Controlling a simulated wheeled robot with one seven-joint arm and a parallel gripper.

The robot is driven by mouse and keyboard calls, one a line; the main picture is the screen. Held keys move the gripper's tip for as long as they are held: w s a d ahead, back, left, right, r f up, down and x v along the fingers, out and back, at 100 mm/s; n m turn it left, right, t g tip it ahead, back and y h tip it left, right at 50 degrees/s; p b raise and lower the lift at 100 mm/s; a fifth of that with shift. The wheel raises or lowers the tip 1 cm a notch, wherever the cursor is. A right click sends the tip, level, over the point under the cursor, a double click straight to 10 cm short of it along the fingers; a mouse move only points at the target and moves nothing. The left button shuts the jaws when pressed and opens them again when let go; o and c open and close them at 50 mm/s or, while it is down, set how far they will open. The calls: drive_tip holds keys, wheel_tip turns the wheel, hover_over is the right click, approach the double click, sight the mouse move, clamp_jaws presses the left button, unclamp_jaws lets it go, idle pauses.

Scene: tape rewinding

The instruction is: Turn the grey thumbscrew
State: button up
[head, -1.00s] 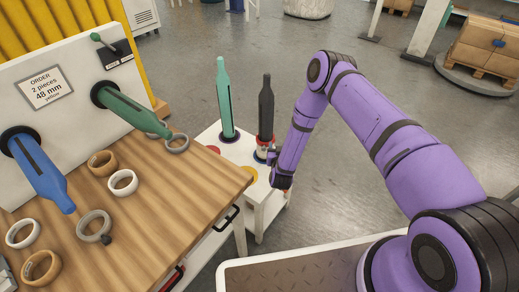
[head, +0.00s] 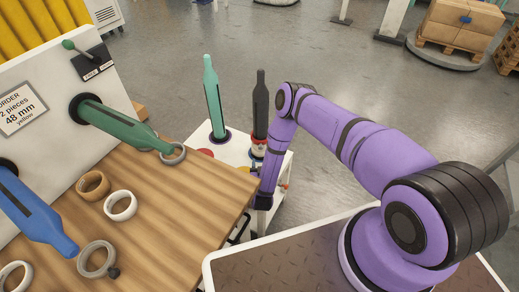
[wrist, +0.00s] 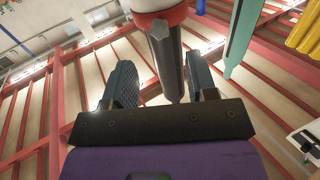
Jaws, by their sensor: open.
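The grey ring (head: 84,262) lies on the wooden bench top at lower left in the head view. In the wrist view my gripper (wrist: 158,68) is open. A dark spindle (wrist: 169,65) shows between its fingers in the picture; contact cannot be told. The same dark spindle (head: 260,105) stands upright on the trolley, with white and red rings low on it.
The bench (head: 160,215) stands between trolley and panel. Green (head: 118,122) and blue (head: 38,210) mandrels stick out from the panel over it. Tan (head: 93,184) and white (head: 120,205) rings lie there. A teal spindle (head: 213,100) stands on the trolley (head: 273,183).

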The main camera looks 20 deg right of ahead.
sight(261, 149)
drive_tip(key=x, duration=0.8)
drive_tip(key=shift+w+d, duration=0.1)
drive_tip(key=shift+w, duration=0.05)
drive_tip(key=shift+c, duration=0.2)
drive_tip(key=c, duration=0.9)
